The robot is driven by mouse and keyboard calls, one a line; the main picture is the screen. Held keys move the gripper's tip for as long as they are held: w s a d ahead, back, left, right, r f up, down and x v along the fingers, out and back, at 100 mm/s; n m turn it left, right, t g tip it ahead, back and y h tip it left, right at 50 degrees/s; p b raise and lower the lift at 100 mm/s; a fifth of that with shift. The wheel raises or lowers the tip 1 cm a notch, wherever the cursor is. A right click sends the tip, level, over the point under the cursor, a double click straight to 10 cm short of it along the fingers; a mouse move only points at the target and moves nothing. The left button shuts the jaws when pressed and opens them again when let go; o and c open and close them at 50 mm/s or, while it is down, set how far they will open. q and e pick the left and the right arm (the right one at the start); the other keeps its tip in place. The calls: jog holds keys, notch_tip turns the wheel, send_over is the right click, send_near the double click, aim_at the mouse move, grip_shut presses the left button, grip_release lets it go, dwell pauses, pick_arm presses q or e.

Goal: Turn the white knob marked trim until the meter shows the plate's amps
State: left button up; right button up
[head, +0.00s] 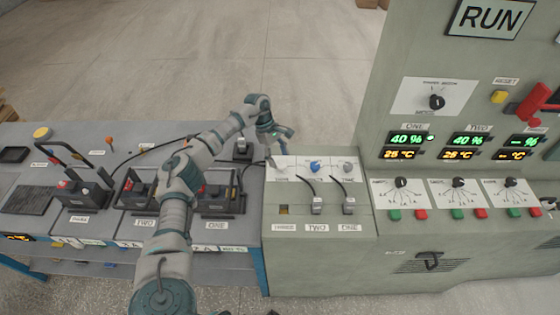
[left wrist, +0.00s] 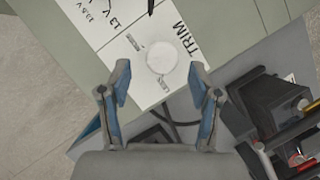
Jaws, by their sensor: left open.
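The white round trim knob (left wrist: 160,58) shows in the left wrist view on a white plate (left wrist: 113,32) lettered TRIM, with short marks beside it. My left gripper (left wrist: 160,72) is open, its two fingers spread to either side of the knob and apart from it as far as I can see. In the head view my left gripper (head: 280,147) is over the left end of the low grey-green console, where its fingers partly cover the trim plate (head: 281,177). I cannot make out the meter's needle or any amps figure. My right gripper is not in view.
Beside the trim plate are a blue knob (head: 315,166) and a pale knob (head: 347,167), with cable plugs (head: 317,206) in front. A tall cabinet (head: 375,110) with lit displays (head: 406,139) rises on the right. Batteries (head: 85,190) with handles and cables stand on the left bench.

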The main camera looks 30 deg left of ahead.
pick_arm(q)
jog(key=v, duration=0.9)
jog(key=shift+r, duration=0.15)
jog(key=shift+w+a, duration=0.1)
jog(key=shift+a, duration=0.05)
